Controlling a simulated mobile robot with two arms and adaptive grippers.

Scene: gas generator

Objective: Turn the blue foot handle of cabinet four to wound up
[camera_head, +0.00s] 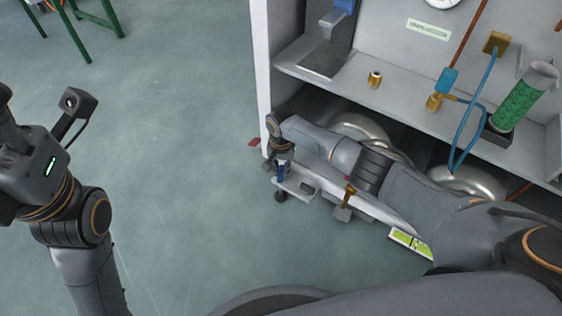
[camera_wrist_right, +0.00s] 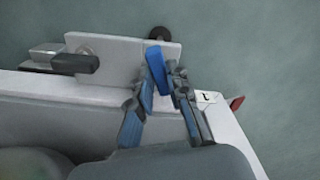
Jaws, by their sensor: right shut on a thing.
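The blue foot handle (camera_wrist_right: 156,61) stands at the lower front corner of the cabinet (camera_wrist_right: 50,118), by a pale bracket plate. In the head view the handle (camera_head: 281,172) shows as a small blue piece just below my right gripper (camera_head: 279,158). In the right wrist view my right gripper (camera_wrist_right: 163,80) has its two fingers closed on the handle. The handle's top end sticks out past the fingertips. A dark round foot (camera_wrist_right: 159,34) shows beyond the plate. The left arm is at the left of the head view; its fingertips are not visible.
A grey shelf (camera_head: 330,85) holds a brass fitting (camera_head: 374,79), a green cylinder (camera_head: 524,97) and blue hoses above my right arm. Shiny metal round tanks (camera_head: 470,181) sit below it. A brass-handled latch (camera_head: 347,198) is right of the gripper.

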